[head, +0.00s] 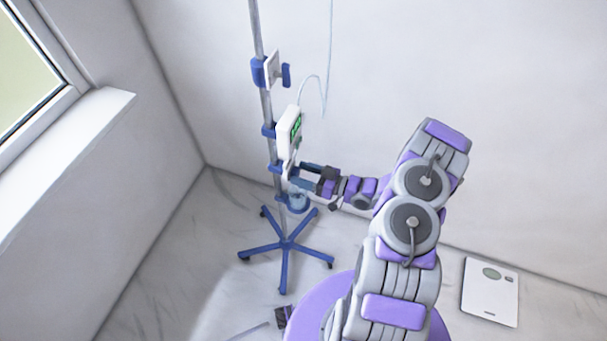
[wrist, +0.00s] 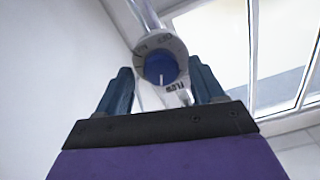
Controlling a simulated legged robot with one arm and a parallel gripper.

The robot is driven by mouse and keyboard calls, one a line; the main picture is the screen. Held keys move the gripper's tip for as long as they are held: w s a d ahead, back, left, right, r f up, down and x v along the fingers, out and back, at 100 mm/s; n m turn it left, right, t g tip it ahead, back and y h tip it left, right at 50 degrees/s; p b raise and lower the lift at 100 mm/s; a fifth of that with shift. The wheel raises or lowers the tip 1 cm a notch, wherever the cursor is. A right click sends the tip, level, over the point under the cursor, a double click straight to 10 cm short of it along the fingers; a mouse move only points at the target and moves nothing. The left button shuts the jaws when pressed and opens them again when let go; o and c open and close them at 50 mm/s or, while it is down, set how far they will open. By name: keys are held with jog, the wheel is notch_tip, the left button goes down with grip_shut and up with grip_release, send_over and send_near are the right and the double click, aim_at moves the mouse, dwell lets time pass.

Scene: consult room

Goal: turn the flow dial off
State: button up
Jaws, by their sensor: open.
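The flow dial (wrist: 161,68) is a blue round knob with a white pointer line, set in a pale ring with markings, one reading "FLOW". In the wrist view the pointer line points down toward my gripper. My gripper (wrist: 165,85) is open, with one dark blue finger on each side below the dial. I cannot tell whether the fingers touch it. In the head view my gripper (head: 300,173) is at the pole of the wheeled stand (head: 284,243), just below the white device with a green screen (head: 290,128). The dial cannot be made out there.
A blue clamp (head: 270,72) sits higher on the pole, and a thin clear tube (head: 325,80) hangs beside it. A window sill (head: 75,140) is at the left. A white flat panel (head: 490,290) lies at the right.

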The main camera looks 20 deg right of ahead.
jog(key=c, duration=1.1)
jog(key=shift+o, duration=0.2)
jog(key=shift+r+p, duration=0.1)
jog(key=shift+p, duration=0.35)
